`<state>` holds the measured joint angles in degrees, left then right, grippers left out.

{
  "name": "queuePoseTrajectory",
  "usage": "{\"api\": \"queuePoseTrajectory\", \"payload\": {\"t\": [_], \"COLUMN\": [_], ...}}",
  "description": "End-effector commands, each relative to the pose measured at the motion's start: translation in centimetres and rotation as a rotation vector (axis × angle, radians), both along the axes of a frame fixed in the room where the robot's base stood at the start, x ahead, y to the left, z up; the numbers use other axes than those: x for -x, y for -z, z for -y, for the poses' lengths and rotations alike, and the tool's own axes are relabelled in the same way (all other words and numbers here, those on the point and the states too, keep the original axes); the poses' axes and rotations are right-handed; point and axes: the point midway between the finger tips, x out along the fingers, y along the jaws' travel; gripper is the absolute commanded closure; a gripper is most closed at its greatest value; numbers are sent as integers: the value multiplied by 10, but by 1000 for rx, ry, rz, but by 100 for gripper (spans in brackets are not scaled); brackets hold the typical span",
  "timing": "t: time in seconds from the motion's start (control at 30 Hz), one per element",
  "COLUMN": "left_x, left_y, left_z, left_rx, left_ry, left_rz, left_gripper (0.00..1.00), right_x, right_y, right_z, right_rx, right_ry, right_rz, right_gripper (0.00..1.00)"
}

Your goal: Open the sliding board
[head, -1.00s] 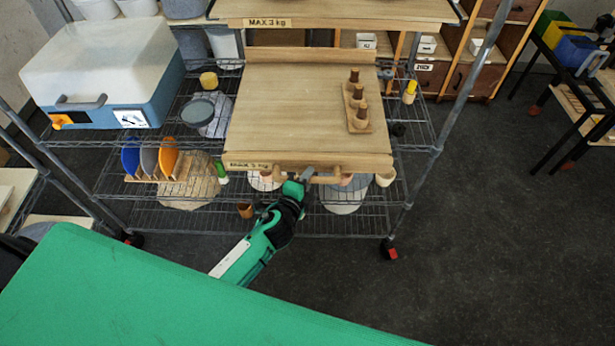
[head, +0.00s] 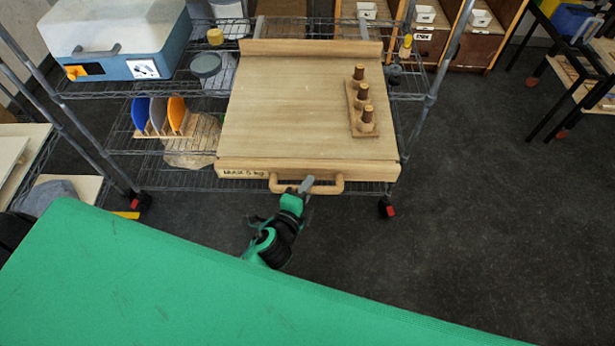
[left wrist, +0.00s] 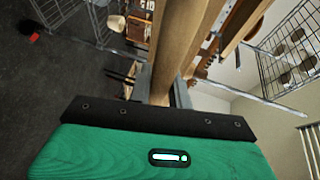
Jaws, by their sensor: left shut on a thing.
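The sliding board (head: 275,110) is a wide wooden panel labelled "MAX 5 kg", pulled out well in front of the wire shelf. It has a wooden bar handle (head: 330,188) along its front edge. My left gripper (head: 305,186) is shut on the handle near its middle. In the left wrist view the wooden handle (left wrist: 180,45) runs up between the fingers (left wrist: 160,90). A wooden block with three pegs (head: 362,100) stands upright on the board's right side. My right gripper is not in view.
A blue and white box (head: 120,40) stands on the shelf at the left. Coloured plates in a rack (head: 160,115) sit on a lower shelf. A shelf post (head: 435,85) rises right of the board. The dark floor (head: 480,210) at the right is clear.

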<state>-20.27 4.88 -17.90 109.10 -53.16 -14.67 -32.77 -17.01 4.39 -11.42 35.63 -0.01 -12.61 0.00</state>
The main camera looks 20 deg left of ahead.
Motion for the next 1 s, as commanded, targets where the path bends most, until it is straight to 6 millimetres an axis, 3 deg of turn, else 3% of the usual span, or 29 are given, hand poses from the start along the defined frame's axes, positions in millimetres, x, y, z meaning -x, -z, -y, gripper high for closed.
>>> {"api": "queuePoseTrajectory", "payload": {"t": [0.2, 0.57, 0.6, 0.7, 1.0], "left_x": [12, 13, 13, 13, 14], "left_y": [2, 1, 1, 1, 1], "left_z": [4, 4, 4, 4, 4], "left_rx": [1, 1, 1, 1, 1], "left_ry": [0, 0, 0, 0, 0], "left_rz": [-3, -2, -2, -2, -1], "left_gripper": [100, 100, 76, 59, 59], "right_x": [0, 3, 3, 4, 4], "right_y": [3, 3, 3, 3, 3], "right_z": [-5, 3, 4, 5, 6], "right_rx": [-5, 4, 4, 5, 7], "right_ry": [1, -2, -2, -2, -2], "right_rz": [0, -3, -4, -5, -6], "right_gripper": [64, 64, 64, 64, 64]}}
